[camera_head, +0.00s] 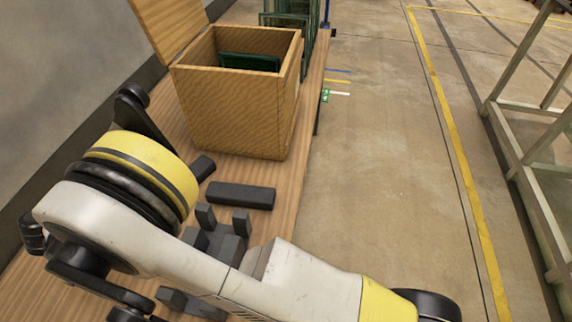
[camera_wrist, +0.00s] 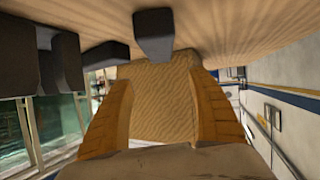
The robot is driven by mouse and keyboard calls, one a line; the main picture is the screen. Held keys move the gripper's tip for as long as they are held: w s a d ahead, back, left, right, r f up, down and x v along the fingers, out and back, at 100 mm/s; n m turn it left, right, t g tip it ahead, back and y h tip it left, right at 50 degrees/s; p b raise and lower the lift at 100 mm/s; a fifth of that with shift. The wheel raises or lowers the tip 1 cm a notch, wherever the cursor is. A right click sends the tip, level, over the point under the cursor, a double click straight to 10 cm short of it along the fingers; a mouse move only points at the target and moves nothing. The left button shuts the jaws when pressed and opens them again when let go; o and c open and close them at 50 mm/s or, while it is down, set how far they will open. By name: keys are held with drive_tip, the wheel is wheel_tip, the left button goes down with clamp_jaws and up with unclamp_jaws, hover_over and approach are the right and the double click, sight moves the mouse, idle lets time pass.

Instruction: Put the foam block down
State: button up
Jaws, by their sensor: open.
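Dark grey foam blocks lie on the wooden table. In the head view, a long block (camera_head: 240,195) lies in front of the box, a smaller one (camera_head: 203,166) shows beside my arm, and a cluster (camera_head: 220,240) stands nearer. In the wrist view, which is upside down, one block (camera_wrist: 154,35) rests on the table just beyond my fingertips. My gripper (camera_wrist: 160,82) is open, its orange-brown fingers apart with nothing between them. I cannot pick out the gripper in the head view; my arm covers that area. Which block is the task's one, I cannot tell.
An open wooden box (camera_head: 228,110) stands on the table (camera_head: 290,185) behind the blocks, with a green-edged pane inside. Green glass racks (camera_head: 290,20) stand behind it. A wall is at the left. Floor is open to the right, with a metal frame (camera_head: 530,165) beyond.

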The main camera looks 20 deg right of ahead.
drive_tip(key=d+r+n+g+y, duration=0.25)
drive_tip(key=d+r, duration=0.35)
drive_tip(key=d, duration=0.5)
drive_tip(key=d+r+n+g+y, duration=0.1)
drive_tip(key=d+r+n+y, duration=0.15)
drive_tip(key=d+r, duration=0.6)
drive_tip(key=s+d+f+n+t+y, duration=0.1)
drive_tip(key=s+d+n+t+y, duration=0.2)
drive_tip(key=s+d, duration=1.2)
drive_tip(key=s+n+y, duration=0.1)
drive_tip(key=s+y, duration=0.1)
drive_tip(key=s, duration=0.1)
drive_tip(key=shift+d+n, duration=0.35)
drive_tip(key=shift+n, duration=0.05)
